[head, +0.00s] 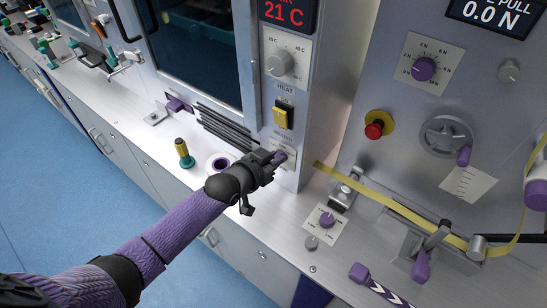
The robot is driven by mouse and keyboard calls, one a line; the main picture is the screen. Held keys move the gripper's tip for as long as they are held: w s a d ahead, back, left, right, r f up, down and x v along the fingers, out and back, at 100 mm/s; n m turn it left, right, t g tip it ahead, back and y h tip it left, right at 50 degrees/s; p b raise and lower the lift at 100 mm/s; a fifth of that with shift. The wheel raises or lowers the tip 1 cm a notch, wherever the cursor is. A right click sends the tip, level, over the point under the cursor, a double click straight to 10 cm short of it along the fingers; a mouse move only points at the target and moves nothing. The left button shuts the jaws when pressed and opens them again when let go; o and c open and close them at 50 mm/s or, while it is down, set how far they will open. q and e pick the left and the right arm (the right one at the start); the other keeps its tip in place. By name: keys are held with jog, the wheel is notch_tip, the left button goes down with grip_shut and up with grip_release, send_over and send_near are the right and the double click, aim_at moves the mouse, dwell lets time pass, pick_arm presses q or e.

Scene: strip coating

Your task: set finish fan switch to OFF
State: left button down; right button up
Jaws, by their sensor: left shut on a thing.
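My left gripper (277,160) reaches in from the lower left to the lower front of the oven column. It is shut on a small purple switch handle (281,155) on a pale plate (290,153) below the yellow rocker switch (284,115). The gripper covers much of this plate, so I cannot read its label or the handle's setting. I cannot confirm from the lettering that it is the finish fan switch. My right gripper is not in view.
Above are a heat dial (280,63) and a red display (288,12). A yellow strip (375,193) runs across the bench to the right. A yellow spool (182,150) and a purple-cored roll (221,163) stand left of the gripper. A red button (374,130) is on the right panel.

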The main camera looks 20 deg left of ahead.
pick_arm(q)
jog(key=n+b, duration=0.1)
jog(key=n+h+b, duration=0.1)
jog(key=shift+a+f+g+h+b, duration=0.1)
jog(key=shift+a+g+h+b, duration=0.15)
jog(key=shift+g+h+b, duration=0.1)
dwell(0.4)
jog(key=shift+w, duration=0.1)
jog(key=shift+a+f+n+h+b, duration=0.1)
jog(key=shift+n+h+b, duration=0.45)
jog(key=shift+b, duration=0.7)
jog(key=shift+a+f+n+h+b, duration=0.1)
jog(key=shift+n+h+b, duration=0.1)
jog(key=shift+n+b, duration=0.8)
jog(key=shift+r+m, duration=0.1)
jog(key=shift+m, duration=0.15)
